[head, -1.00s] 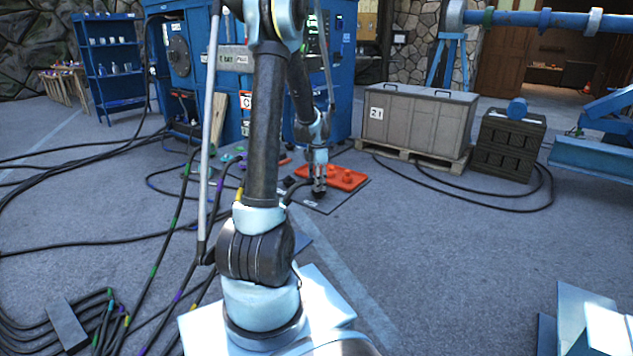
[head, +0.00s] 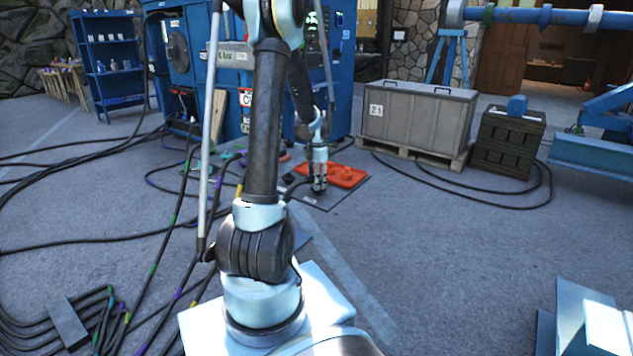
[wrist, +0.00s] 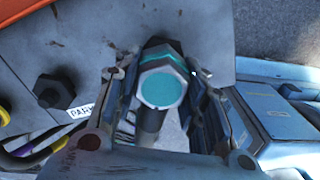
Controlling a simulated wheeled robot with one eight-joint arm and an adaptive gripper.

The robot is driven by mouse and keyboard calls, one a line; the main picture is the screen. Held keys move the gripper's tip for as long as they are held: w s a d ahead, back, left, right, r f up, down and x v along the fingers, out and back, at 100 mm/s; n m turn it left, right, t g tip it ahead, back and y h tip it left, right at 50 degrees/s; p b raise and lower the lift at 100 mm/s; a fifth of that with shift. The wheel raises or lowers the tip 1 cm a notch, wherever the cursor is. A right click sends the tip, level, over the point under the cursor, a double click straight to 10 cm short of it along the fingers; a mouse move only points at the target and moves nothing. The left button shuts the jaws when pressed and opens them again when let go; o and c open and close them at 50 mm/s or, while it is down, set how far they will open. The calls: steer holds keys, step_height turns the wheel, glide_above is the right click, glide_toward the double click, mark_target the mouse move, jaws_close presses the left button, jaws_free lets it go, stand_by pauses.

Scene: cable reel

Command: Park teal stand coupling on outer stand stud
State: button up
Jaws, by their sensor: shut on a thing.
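A black stud (wrist: 55,92) stands on a grey plate (wrist: 100,45), left of the coupling, beside a "PARK" label (wrist: 81,112). Whether another stud lies behind the coupling is hidden. In the head view my gripper (head: 318,186) is low, beside the orange tray (head: 345,174).
Yellow and purple cables (wrist: 22,145) lie left of my gripper in the wrist view. Blue metalwork (wrist: 270,105) is close on the right. A grey crate (head: 415,118) on a pallet stands to the right in the head view. Black cables cross the left floor; the right foreground floor is mostly clear.

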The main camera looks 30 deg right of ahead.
steer(key=shift+f, duration=0.1)
steer(key=o, duration=1.2)
steer(key=shift+o, duration=0.2)
step_height(320, 180, up, 12)
steer(key=shift+f, duration=0.1)
